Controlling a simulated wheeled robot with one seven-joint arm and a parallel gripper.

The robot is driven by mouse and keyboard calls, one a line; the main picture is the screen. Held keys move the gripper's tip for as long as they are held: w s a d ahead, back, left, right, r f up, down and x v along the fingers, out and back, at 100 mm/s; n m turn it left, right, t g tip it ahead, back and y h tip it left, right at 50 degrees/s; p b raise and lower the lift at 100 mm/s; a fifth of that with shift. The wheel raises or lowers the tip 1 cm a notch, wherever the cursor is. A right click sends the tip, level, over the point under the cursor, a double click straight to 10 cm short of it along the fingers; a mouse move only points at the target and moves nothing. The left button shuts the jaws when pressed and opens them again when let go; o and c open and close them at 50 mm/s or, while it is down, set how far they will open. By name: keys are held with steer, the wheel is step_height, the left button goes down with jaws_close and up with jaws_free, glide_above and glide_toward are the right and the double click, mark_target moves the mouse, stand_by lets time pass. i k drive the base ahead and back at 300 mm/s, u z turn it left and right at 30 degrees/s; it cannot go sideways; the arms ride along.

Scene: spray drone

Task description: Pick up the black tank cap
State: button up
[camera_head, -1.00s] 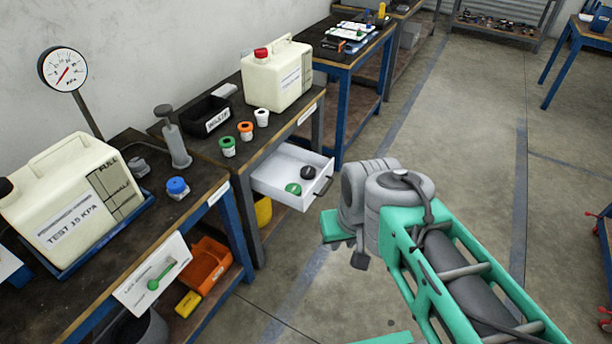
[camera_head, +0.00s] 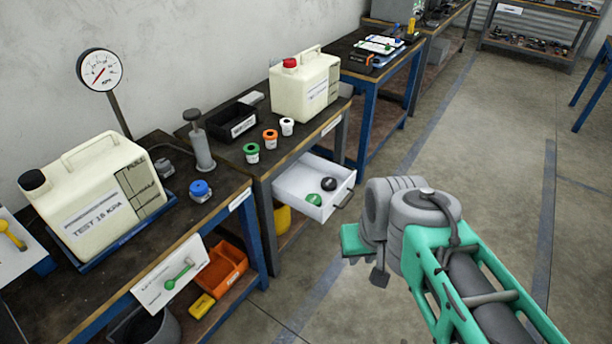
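A black cap (camera_head: 329,184) lies in the open white drawer (camera_head: 335,208) beside a green cap (camera_head: 314,199). Another black cap (camera_head: 33,180) sits on the neck of the cream tank marked TEST 15 KPA (camera_head: 95,200) at the left. My arm's green and grey links show at the lower right, to the right of the drawer and apart from it. No gripper fingers can be made out, so I cannot see whether the gripper holds anything.
A blue cap (camera_head: 200,190) is on the nearer bench.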

mark_target(328, 184)
steer(key=z, duration=0.5)
steer(key=i, duration=1.3)
